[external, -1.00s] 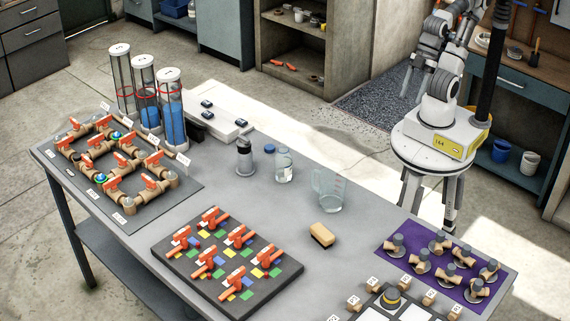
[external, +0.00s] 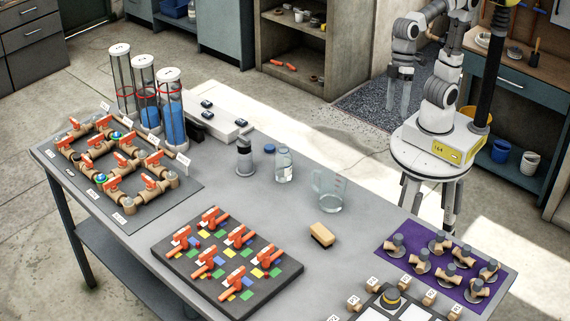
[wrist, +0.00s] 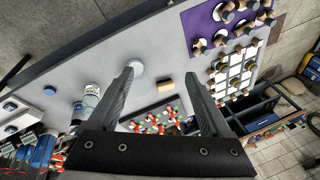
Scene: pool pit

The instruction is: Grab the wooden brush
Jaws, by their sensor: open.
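The wooden brush (external: 322,236) lies on the grey table, a small tan block with a darker lower side. It also shows in the wrist view (wrist: 166,85), small and far off, between the lines of my two fingers. My gripper (external: 397,104) hangs beyond the table's far edge, in front of my base, well above and away from the brush. In the wrist view my gripper (wrist: 160,73) is open, with its two dark fingers spread and nothing between them.
A clear beaker (external: 328,190) stands just behind the brush. A bottle (external: 284,165) is farther left. A valve board (external: 228,262) lies front left, and a purple mat (external: 415,268) with several fittings lies right. Bare tabletop surrounds the brush.

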